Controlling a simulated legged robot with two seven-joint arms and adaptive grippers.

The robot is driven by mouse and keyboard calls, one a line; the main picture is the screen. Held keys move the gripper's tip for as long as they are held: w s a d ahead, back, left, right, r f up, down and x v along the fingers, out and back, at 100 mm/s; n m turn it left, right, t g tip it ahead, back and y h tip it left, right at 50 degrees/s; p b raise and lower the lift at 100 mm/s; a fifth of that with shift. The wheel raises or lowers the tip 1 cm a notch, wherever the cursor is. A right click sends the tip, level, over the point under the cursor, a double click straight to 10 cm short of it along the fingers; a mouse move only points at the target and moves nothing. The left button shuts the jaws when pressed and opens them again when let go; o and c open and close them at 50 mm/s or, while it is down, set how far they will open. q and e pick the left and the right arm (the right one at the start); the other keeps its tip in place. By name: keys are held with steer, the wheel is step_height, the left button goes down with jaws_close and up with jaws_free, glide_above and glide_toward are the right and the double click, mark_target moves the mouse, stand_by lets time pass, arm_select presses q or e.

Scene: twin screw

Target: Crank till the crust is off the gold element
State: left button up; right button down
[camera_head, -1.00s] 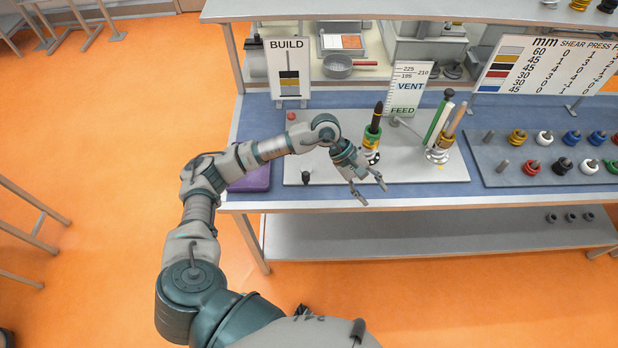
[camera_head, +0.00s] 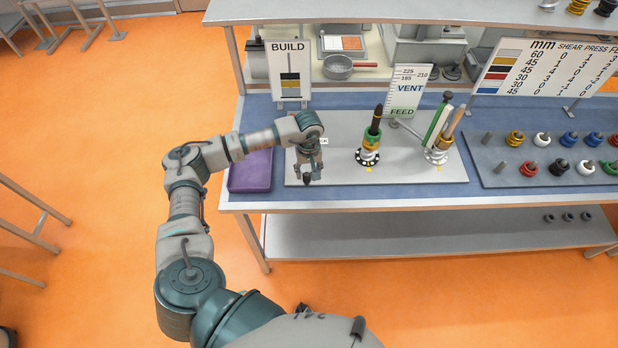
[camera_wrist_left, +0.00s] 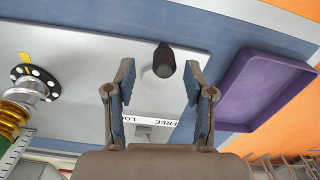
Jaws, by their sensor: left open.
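My left gripper (camera_head: 307,168) is open at the left end of the grey plate (camera_head: 410,170). The dark crank knob (camera_head: 306,178) stands at its fingertips. In the left wrist view the knob (camera_wrist_left: 164,60) shows just beyond the open, empty fingers (camera_wrist_left: 159,78), roughly centred between them; I cannot tell whether they touch it. A label reading FREE and partly LO (camera_wrist_left: 155,120) lies below it. The stack with gold and green parts (camera_head: 371,140) stands upright on a black-and-white dial to the right. Its gold part (camera_wrist_left: 14,115) shows at the left wrist view's edge. My right gripper is not in view.
A purple tray (camera_head: 250,178) lies left of the plate. A holder with tall sticks (camera_head: 437,156) stands at the plate's right. The VENT/FEED sign (camera_head: 407,90) and BUILD sign (camera_head: 290,75) stand behind. A rack of coloured rings (camera_head: 545,165) is far right.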

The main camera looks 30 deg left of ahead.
mark_target(307, 179)
arm_select(q)
steer(key=f, duration=0.2)
steer(key=a+f, duration=0.1)
steer(key=f, duration=0.1)
steer(key=shift+a+f, duration=0.1)
steer(key=shift+f, duration=0.2)
steer(key=shift+a+f, duration=0.1)
steer(key=shift+f, duration=0.35)
steer(key=shift+d+r, duration=0.1)
steer(key=shift+d, duration=0.5)
jaws_close()
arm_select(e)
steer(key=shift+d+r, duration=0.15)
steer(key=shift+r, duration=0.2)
